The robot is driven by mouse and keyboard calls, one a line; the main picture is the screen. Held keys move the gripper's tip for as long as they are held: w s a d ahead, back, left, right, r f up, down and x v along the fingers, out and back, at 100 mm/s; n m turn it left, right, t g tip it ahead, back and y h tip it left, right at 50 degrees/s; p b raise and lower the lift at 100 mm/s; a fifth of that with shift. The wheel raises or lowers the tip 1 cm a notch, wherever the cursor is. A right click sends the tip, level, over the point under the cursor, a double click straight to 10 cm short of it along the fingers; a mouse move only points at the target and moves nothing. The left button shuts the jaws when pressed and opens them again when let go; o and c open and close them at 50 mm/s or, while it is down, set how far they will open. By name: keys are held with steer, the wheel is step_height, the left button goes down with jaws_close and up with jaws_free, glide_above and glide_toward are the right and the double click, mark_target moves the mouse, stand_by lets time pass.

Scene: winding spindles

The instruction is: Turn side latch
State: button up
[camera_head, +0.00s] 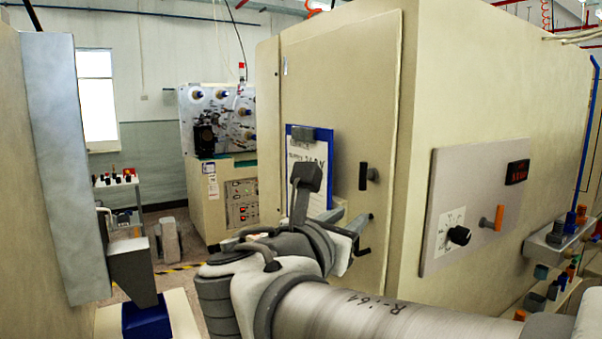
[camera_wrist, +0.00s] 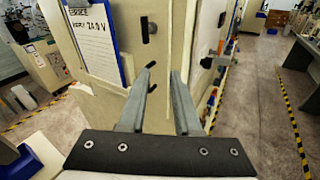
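The beige cabinet door (camera_head: 340,70) carries two black latch-like handles; I cannot tell which one is the side latch. The upper black handle (camera_head: 369,177) sticks out near the door's right edge and shows in the wrist view (camera_wrist: 148,27). The lower dark bent handle (camera_head: 362,249) is below it, beside my fingers in the picture; in the wrist view it is partly hidden by the left finger. My gripper (camera_wrist: 163,72) is open and empty, its two grey fingers apart and pointing toward the door. I cannot tell whether a finger touches the lower handle.
A blue clipboard (camera_head: 296,165) hangs on the door, left of the handles. Around the cabinet corner, a grey panel (camera_head: 462,184) holds an orange-handled switch (camera_head: 499,218) and a black knob (camera_head: 458,235). Open floor (camera_wrist: 265,110) with striped tape lies to the right in the wrist view.

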step_height(320, 180, up, 2)
steer(key=a+n+t, duration=0.1)
steer(key=a+n, duration=0.1)
steer(key=p, duration=0.2)
glide_toward(362, 176)
steer(key=x, duration=0.9)
steer(key=shift+w+d, duration=0.1)
jaws_close()
steer(key=shift+y, duration=0.3)
